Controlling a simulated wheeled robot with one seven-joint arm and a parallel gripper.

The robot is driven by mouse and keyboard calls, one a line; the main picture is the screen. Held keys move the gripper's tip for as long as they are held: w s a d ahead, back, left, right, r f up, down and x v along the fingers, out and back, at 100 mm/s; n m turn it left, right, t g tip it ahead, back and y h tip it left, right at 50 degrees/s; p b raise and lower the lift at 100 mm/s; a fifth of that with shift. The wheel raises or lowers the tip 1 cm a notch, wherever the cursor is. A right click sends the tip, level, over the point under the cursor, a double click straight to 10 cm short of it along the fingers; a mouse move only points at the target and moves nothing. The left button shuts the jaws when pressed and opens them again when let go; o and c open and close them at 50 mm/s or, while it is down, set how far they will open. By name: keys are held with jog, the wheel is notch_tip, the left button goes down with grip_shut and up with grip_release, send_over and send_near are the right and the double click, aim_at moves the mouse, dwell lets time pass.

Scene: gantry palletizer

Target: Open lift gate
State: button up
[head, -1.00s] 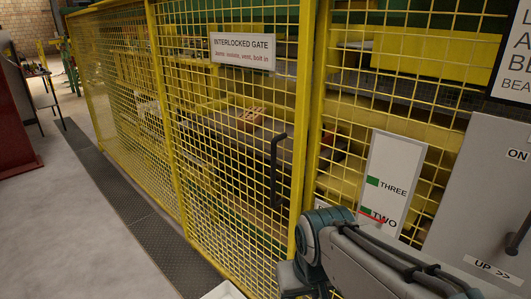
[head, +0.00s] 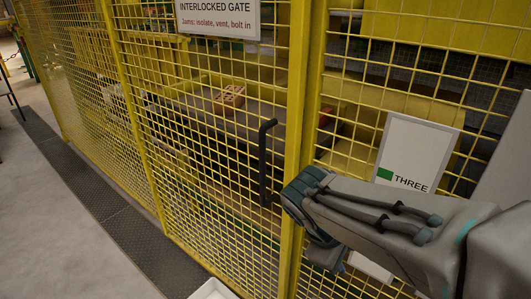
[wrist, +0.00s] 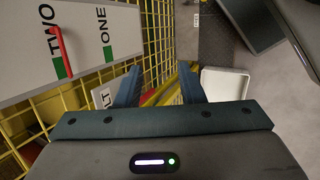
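The yellow mesh lift gate (head: 210,120) stands upright in its frame in the head view, with a sign reading "INTERLOCKED GATE" (head: 218,17). It looks closed. Its black pull handle (head: 264,160) is on the right side of the gate, by the yellow post (head: 298,130). In the wrist view, my gripper (wrist: 158,84) has its two fingers spread with nothing held between them. In the head view, my wrist is just right of the handle, in front of the post, apart from the handle as far as I can tell. My fingers are mostly hidden there.
A white board (head: 412,155) reads "THREE"; its "TWO" and "ONE" part with a red pointer shows in the wrist view (wrist: 75,45). A white tray (head: 213,290) is low below the gate. A brick (head: 230,98) lies behind the mesh. The floor at left is clear.

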jog(key=w+a+n+t+h+b, duration=0.2)
jog(key=w+a+n+t+h, duration=0.1)
jog(key=w+n, duration=0.3)
jog(key=n+t+b, duration=0.4)
jog(key=n+t, duration=0.7)
jog(key=n, duration=0.3)
send_near(261, 156)
jog(key=x, duration=1.1)
jog(key=shift+f+p, duration=0.1)
jog(key=shift+p, duration=0.25)
grip_shut()
